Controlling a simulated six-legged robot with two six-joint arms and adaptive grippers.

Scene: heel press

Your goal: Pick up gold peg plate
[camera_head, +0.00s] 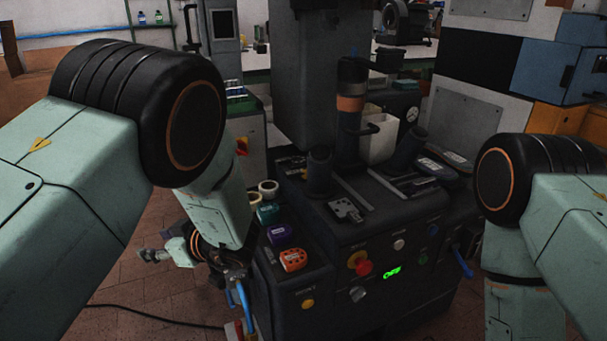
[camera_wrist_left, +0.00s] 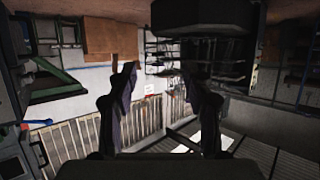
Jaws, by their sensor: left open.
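No plate that is clearly gold stands out in the head view. An orange block with holes (camera_head: 293,260), a purple block (camera_head: 279,233), a teal block (camera_head: 268,212) and pale cream round pieces (camera_head: 267,188) line the left ledge of the dark press. A grey plate with dark spots (camera_head: 346,209) lies on the press top. My left gripper (camera_head: 152,256) is left of the press, apart from these pieces. In the left wrist view its fingers (camera_wrist_left: 160,85) are spread with nothing between them. My right gripper is out of view below the right arm.
The press (camera_head: 330,283) has a red button (camera_head: 363,268), a lit green display (camera_head: 391,272) and an upright column (camera_head: 351,105). Blue handles stick out at its sides. A black cable (camera_head: 150,314) crosses the tiled floor, which is mostly clear at left.

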